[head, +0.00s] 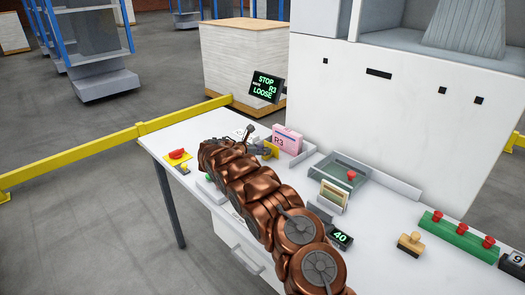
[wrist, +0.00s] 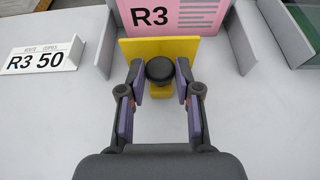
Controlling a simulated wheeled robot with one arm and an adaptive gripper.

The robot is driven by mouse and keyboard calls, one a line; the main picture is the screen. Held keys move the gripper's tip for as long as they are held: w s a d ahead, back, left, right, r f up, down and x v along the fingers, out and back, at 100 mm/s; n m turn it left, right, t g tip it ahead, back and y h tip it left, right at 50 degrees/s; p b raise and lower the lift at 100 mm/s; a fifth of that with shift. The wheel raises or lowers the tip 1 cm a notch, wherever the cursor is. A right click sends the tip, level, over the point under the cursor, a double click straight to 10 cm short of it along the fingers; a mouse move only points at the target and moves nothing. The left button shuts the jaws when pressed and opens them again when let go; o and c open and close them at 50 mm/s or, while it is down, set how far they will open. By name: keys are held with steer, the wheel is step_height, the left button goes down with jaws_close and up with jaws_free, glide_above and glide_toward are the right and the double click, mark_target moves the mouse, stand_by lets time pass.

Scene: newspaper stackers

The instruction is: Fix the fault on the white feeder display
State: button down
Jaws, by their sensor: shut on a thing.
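The display (head: 267,87) is a dark panel with green text reading STOP, R3 and LOOSE, plus a small word I cannot read. A pink bundle marked R3 (head: 286,139) stands upright at the back of the white table; it also shows at the top of the wrist view (wrist: 170,14). In front of it is a yellow pusher plate (wrist: 129,52) with a round black knob (wrist: 160,68). My gripper (wrist: 160,76) is shut on the knob, one finger on each side. I cannot tell whether the plate touches the bundle. In the head view my arm hides part of the table.
Grey walls (wrist: 236,42) flank the bundle. On the table (head: 392,260) are a red button on yellow (head: 178,155), a grey tray (head: 330,166), a counter reading 40 (head: 341,238), a stamp (head: 410,243) and a green button strip (head: 457,238).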

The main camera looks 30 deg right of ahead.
steer(key=d, duration=0.3)
steer(key=w+d, duration=0.1)
steer(key=d, duration=0.1)
steer(key=shift+w+d+b, duration=0.2)
steer(key=shift+d+b, duration=0.2)
steer(key=shift+r, duration=0.1)
steer(key=c, duration=0.8)
jaws_free()
steer(key=shift+c, duration=0.2)
steer(key=v, duration=1.2)
